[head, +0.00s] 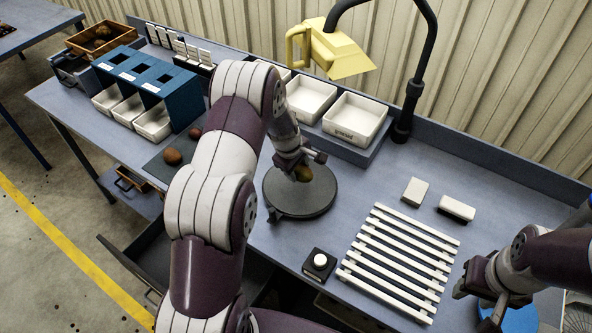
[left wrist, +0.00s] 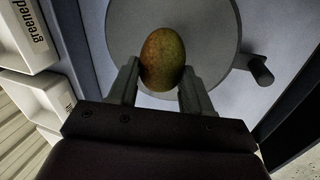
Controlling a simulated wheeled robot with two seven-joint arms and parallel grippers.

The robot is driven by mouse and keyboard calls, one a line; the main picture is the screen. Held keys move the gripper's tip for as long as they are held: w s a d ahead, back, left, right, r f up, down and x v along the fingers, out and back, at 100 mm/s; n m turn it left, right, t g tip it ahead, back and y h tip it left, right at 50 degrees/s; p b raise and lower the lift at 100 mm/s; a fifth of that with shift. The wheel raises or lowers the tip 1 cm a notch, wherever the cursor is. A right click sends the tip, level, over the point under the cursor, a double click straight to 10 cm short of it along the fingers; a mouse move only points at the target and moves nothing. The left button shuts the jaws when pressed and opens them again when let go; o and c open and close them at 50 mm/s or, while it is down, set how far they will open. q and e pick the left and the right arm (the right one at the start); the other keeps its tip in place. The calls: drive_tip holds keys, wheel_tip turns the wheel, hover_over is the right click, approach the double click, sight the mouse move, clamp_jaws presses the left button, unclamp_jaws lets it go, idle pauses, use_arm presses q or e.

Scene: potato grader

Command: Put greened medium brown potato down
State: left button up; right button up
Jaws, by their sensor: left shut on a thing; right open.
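The greened medium brown potato (head: 303,174) is an oval, brown with a green tinge, and shows clearly in the left wrist view (left wrist: 162,58). My left gripper (head: 297,168) is shut on it, one finger on each side. The potato is over the dark grey round plate (head: 300,205), which lies behind it in the left wrist view (left wrist: 212,32). I cannot tell whether the potato touches the plate. My right gripper (head: 468,287) is open and empty at the lower right, beyond the slatted rack.
White bins (head: 355,118) stand at the back; one in the left wrist view is labelled "greened" (left wrist: 28,28). A yellow lamp (head: 335,52) overhangs them. A white slatted rack (head: 400,262), a button box (head: 319,263) and two white blocks (head: 457,208) are to the right. Reddish potatoes (head: 173,157) lie left.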

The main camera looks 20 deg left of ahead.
sight(296, 172)
use_arm(q)
drive_tip(key=shift+w+a+f, duration=0.35)
drive_tip(key=shift+w+f, duration=0.2)
drive_tip(key=shift+w+a+f, duration=0.3)
drive_tip(key=shift+w+f, duration=0.2)
drive_tip(key=shift+w, duration=0.05)
wheel_tip(296, 172, down, 3)
drive_tip(key=shift+s+d+r+p, duration=0.1)
drive_tip(key=shift+s+r+p, duration=0.05)
drive_tip(key=shift+p, duration=0.55)
drive_tip(key=shift+s+f, duration=0.2)
drive_tip(key=shift+w+f, duration=0.1)
drive_tip(key=shift+f, duration=0.1)
drive_tip(key=o, duration=1.1)
drive_tip(key=shift+w, duration=0.1)
use_arm(e)
drive_tip(key=shift+w+r, duration=0.35)
drive_tip(key=shift+r, duration=0.35)
use_arm(q)
drive_tip(key=shift+r, duration=0.15)
use_arm(e)
drive_tip(key=shift+r, duration=0.1)
